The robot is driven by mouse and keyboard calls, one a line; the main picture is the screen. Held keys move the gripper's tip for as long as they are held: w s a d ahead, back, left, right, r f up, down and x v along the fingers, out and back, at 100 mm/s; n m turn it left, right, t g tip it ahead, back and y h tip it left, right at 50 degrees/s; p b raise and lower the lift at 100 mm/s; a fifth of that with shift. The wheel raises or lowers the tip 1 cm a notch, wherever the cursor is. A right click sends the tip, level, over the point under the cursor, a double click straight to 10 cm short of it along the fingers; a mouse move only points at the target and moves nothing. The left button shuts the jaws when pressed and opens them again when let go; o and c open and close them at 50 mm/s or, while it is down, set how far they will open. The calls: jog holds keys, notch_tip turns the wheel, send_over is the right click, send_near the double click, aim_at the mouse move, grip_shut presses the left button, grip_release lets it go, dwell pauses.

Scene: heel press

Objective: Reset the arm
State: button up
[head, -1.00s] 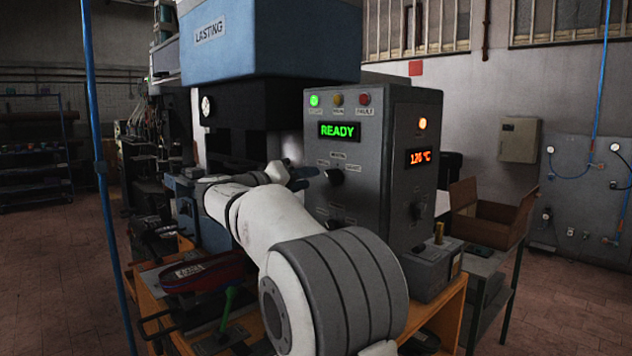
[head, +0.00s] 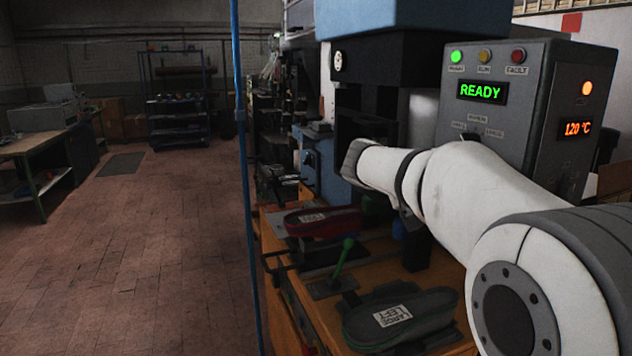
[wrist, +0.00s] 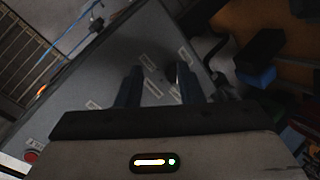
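My gripper (wrist: 160,76) shows in the wrist view, its two dark blue fingers apart with nothing seen held between them. Beyond the fingers is the grey control panel face with small labels, seen tilted. In the head view my white arm reaches in from the lower right in front of the press, and the gripper itself is hidden there. The control box (head: 548,110) stands behind the arm, with READY in green, a lit green lamp and 120 °C in orange. My arm hides part of its front.
A workbench (head: 278,245) carries a red-edged last (head: 322,222), a green-handled lever (head: 343,258) and a dark last labelled LARGE LEFT (head: 400,318). A blue upright pole (head: 240,130) stands beside it. Open tiled floor lies left, with a table (head: 42,145) and shelf rack (head: 180,100) beyond.

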jog(key=s+a+f+n+g+y+p, duration=0.1)
jog(key=s+a+f+y, duration=0.5)
jog(key=s+f, duration=0.4)
jog(key=s+a+f+n+g+y, duration=0.1)
jog(key=s+a+f+y, duration=0.5)
jog(key=s+f, duration=0.4)
jog(key=s, duration=0.5)
jog(key=shift+s+f+p, duration=0.3)
jog(key=shift+s+p, duration=0.05)
jog(key=shift+p, duration=0.05)
